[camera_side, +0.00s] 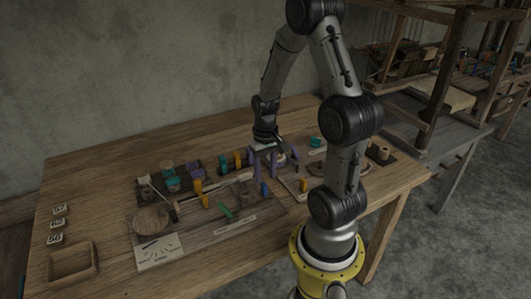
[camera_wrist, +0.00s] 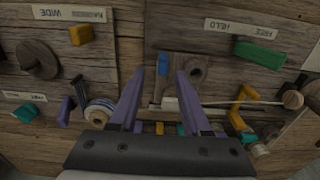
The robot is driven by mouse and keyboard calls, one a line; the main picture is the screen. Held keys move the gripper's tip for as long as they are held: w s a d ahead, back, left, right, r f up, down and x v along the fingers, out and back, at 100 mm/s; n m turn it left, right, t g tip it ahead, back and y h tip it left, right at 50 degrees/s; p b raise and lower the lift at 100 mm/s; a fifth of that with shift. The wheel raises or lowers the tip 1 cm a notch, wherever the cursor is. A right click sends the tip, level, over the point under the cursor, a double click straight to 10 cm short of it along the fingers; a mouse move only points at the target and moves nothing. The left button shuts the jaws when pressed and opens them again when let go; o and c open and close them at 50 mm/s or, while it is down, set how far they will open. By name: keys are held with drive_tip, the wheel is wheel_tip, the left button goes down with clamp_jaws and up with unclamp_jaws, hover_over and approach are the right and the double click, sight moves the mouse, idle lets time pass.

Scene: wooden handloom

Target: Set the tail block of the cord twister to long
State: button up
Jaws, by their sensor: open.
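My gripper (camera_side: 266,176) has purple fingers and is over the middle of the board on the table, pointing down. In the wrist view my gripper (camera_wrist: 160,76) is open, with its two fingers apart. A small blue block (camera_wrist: 163,64) shows between and beyond the fingertips, beside a round wooden piece with a hole (camera_wrist: 197,70). A pale rod (camera_wrist: 225,102) runs right from between the fingers to a round wooden knob (camera_wrist: 292,99). I cannot tell which piece is the cord twister's tail block, and no label reading long is legible.
A green block (camera_wrist: 260,53) lies by a label with HELD and FREE. A yellow block (camera_wrist: 80,35) is by a WIDE label (camera_wrist: 72,13). A spool (camera_wrist: 100,111) is left of the fingers. A wooden tray (camera_side: 72,263) and number tags (camera_side: 57,224) are at the table's left.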

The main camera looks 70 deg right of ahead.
wheel_tip(320, 180, up, 9)
idle(0.3)
idle(0.4)
drive_tip(key=w+a+r+n+t+h, duration=0.1)
drive_tip(key=w+a+r+n+t, duration=0.3)
drive_tip(key=a+r, duration=0.6)
drive_tip(key=s+a+r+n+t+y, duration=0.1)
drive_tip(key=s+a+n, duration=0.4)
drive_tip(key=s+a, duration=0.3)
drive_tip(key=shift+a+t, duration=0.3)
drive_tip(key=shift+a, duration=0.65)
